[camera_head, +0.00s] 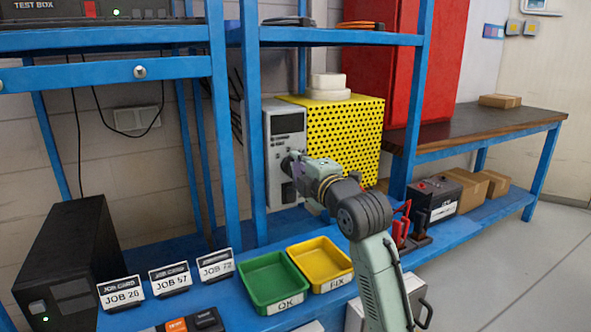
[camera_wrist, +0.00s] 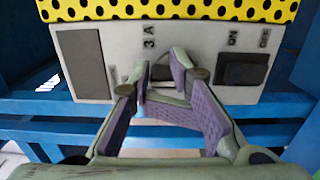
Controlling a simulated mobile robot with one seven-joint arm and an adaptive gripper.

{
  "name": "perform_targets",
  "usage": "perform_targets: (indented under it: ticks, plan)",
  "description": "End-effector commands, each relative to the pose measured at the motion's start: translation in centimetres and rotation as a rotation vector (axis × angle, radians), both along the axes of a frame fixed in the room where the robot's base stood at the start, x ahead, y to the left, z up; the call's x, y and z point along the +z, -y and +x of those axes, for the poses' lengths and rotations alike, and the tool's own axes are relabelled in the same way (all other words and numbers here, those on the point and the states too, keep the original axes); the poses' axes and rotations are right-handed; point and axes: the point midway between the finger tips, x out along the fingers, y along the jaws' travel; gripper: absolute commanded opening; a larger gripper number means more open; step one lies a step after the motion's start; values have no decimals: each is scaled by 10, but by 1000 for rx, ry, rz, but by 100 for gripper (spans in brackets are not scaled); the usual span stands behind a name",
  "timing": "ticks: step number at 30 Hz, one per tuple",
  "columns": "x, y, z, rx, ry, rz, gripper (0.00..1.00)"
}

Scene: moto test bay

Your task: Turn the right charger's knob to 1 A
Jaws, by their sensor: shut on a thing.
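The knob is mostly hidden between the fingertips. Its pointer and the 1 A mark cannot be made out. My gripper also shows in the head view (camera_head: 293,166).
A green tray (camera_head: 247,291) and a yellow tray (camera_head: 339,287) lie in front, below my arm. Job cards (camera_head: 170,278) and a black case (camera_head: 70,255) stand to the left. A blue post (camera_head: 255,120) rises close left of the charger. A dark battery (camera_head: 436,195) stands right.

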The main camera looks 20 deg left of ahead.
Motion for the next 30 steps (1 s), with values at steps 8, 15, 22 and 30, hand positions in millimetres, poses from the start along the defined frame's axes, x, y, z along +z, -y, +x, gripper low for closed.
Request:
perform_targets:
  ticks: [8,15,22,30]
  plan:
    - [-11,-24,-18,59,-14,-16,0]
    - [-14,-25,-19,59,-14,-16,0]
    - [-15,-25,-19,59,-15,-16,0]
    - [-10,-24,-17,59,-16,-17,0]
